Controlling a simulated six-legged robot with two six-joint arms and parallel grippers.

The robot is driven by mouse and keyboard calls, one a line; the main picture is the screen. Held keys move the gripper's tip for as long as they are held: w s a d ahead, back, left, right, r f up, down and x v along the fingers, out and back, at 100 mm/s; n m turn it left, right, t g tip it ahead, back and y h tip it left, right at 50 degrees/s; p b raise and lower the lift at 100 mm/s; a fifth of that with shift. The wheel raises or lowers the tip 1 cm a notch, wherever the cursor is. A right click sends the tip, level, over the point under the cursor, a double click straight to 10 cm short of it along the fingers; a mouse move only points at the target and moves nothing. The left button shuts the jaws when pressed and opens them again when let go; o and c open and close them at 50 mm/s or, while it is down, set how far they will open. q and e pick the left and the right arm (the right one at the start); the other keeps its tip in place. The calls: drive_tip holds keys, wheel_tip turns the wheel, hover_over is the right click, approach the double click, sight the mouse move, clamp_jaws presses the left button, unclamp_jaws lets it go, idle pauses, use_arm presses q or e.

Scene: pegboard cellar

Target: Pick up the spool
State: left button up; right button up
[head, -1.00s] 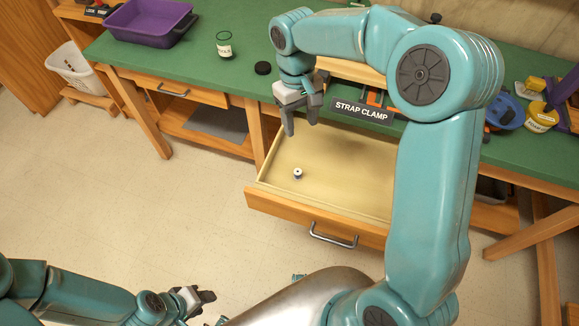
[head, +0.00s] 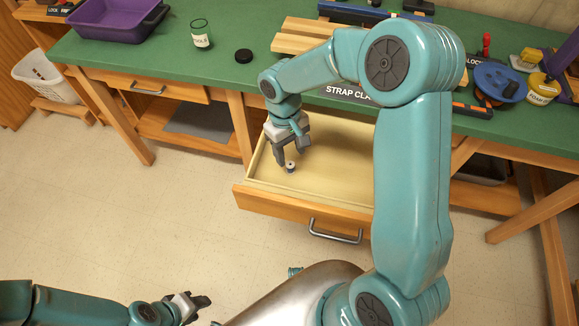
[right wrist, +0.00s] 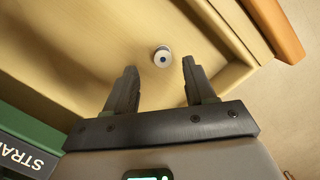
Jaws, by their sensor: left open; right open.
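The spool (head: 290,167) is small, with a white top and a dark body. It stands on the floor of the open drawer (head: 335,172). My right gripper (head: 292,158) is open and reaches down into the drawer close to the spool. In the right wrist view, the spool (right wrist: 162,56) shows just beyond the open fingertips (right wrist: 159,66), roughly midway between them and apart from both. My left gripper (head: 205,301) is open and empty, low over the floor at the lower left, away from the drawer.
The green workbench (head: 225,62) is above the drawer. It carries a purple bin (head: 120,22), a jar (head: 201,37), a black puck (head: 243,56) and a blue reel (head: 500,82). The drawer's front wall (head: 300,208) is near the gripper.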

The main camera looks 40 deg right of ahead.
sight(290, 164)
drive_tip(key=shift+s+f, duration=0.2)
drive_tip(key=shift+f, duration=0.1)
drive_tip(key=f, duration=0.4)
drive_tip(key=shift+a, duration=0.2)
drive_tip(key=shift+s+f, duration=0.25)
drive_tip(key=shift+f, duration=0.1)
drive_tip(key=shift+w, duration=0.1)
drive_tip(key=shift+c, duration=0.3)
drive_tip(key=c, duration=0.5)
clamp_jaws()
drive_tip(key=shift+r, duration=0.1)
